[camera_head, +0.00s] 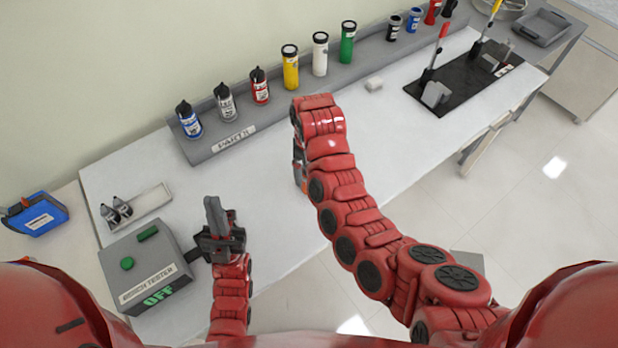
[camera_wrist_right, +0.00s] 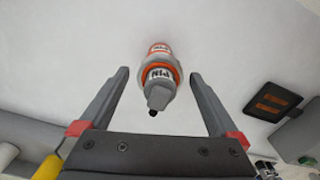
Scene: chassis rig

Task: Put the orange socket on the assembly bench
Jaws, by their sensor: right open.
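In the right wrist view, a grey-and-white item with orange bands and printed letters (camera_wrist_right: 160,78) stands between my right gripper's fingers (camera_wrist_right: 160,85). The gripper is open, with a gap on each side of the item. I cannot tell for certain that this is the orange socket. In the head view, my right arm hides most of that gripper, and a small bit of orange shows beside the arm. My left gripper (camera_head: 215,215) is over the front of the white bench (camera_head: 250,180), with nothing visible in it. Its fingers overlap in this view.
A grey rack (camera_head: 235,130) with several bottles runs along the wall. A bench tester (camera_head: 145,270) reading OFF and a small tray (camera_head: 140,205) are at left. A black mat (camera_head: 465,85) with red- and yellow-handled clamps is at right. The bench between is mostly clear.

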